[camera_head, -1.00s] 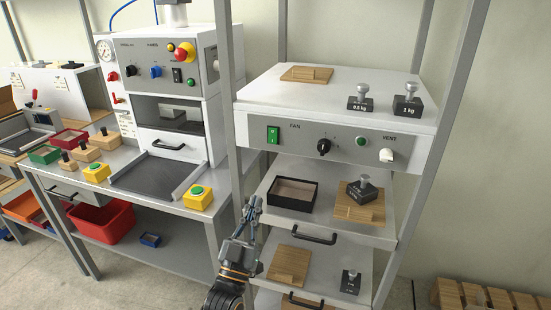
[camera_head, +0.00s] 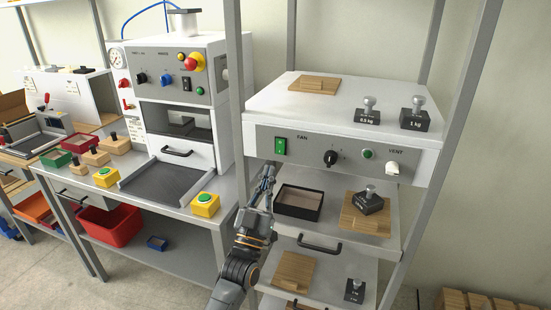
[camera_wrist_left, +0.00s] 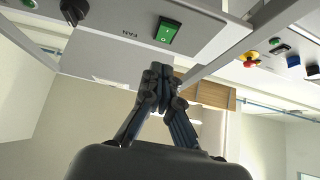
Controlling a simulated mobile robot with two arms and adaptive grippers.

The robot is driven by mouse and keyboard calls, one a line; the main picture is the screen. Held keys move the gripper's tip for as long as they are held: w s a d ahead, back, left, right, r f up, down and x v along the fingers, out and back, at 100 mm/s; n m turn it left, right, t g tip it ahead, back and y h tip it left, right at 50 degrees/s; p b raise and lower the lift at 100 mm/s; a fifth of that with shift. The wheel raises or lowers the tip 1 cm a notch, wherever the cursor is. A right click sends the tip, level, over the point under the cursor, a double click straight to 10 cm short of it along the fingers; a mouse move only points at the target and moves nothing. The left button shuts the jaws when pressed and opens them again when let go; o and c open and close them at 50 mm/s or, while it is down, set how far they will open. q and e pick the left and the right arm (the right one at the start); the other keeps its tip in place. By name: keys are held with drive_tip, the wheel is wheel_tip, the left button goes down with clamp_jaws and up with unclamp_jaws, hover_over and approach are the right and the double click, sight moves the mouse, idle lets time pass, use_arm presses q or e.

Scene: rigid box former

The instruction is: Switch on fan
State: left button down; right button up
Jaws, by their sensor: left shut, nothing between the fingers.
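The fan panel (camera_head: 315,150) is the grey front of the white unit on the rack. My left gripper (camera_head: 270,168) is shut and empty, pointing up just below the green switch. In the left wrist view the shut fingertips (camera_wrist_left: 160,70) lie a short way from the green switch (camera_wrist_left: 167,30), apart from it as far as I can tell. My right gripper is in neither view.
A rack post (camera_head: 236,90) stands close left of my left gripper. Below the panel, a drawer shelf holds a black tray (camera_head: 298,202) and a weight on a wooden board (camera_head: 367,214). Weights (camera_head: 414,112) and a board (camera_head: 314,85) lie on top.

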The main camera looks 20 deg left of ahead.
sight(280, 148)
use_arm(q)
drive_tip(key=w, duration=0.5)
drive_tip(key=shift+w+r+p, duration=0.1)
drive_tip(key=shift+r+p, duration=0.2)
drive_tip(key=shift+r, duration=0.1)
drive_tip(key=shift+w+d, duration=0.1)
drive_tip(key=shift+w, duration=0.1)
